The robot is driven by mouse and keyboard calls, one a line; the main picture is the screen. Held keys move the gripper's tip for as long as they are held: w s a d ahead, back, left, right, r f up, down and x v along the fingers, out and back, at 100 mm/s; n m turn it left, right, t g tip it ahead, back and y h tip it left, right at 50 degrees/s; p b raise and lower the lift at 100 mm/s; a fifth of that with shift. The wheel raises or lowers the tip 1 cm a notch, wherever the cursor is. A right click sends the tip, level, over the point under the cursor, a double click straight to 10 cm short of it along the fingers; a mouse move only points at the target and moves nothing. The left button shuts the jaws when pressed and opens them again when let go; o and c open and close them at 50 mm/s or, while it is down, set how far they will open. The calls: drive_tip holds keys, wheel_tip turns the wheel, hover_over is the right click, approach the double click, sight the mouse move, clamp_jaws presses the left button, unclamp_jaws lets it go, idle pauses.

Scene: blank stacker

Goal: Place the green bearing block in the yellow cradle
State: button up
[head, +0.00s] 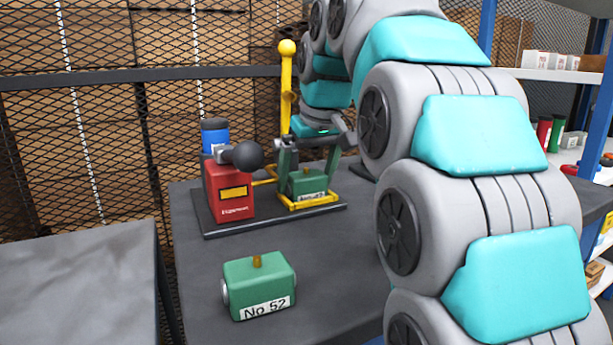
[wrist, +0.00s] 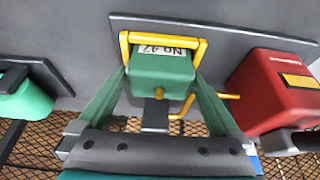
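A green block (head: 306,184) with a white label sits inside the yellow cradle (head: 318,201) on the dark base plate. It also shows in the wrist view (wrist: 163,70), within the cradle's yellow frame (wrist: 124,46). My gripper (head: 307,170) reaches down over this block, with one finger on each side. In the wrist view, my gripper (wrist: 161,76) has its fingertips very close to the block's sides; contact cannot be made out. A second green block (head: 259,286), labelled "No 52" with a brown peg on top, stands on the table in front, apart from my gripper.
A red box (head: 228,190) with a black ball stands left of the cradle. A green object (wrist: 22,102) lies left in the wrist view. The front table (head: 200,265) has free room.

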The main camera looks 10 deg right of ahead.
sight(307, 170)
drive_tip(key=shift+v, duration=2.55)
drive_tip(key=s+d+b, duration=0.1)
drive_tip(key=s+d, duration=0.1)
drive_tip(key=s, duration=0.9)
drive_tip(key=shift+s+d, duration=0.2)
drive_tip(key=shift+s, duration=0.15)
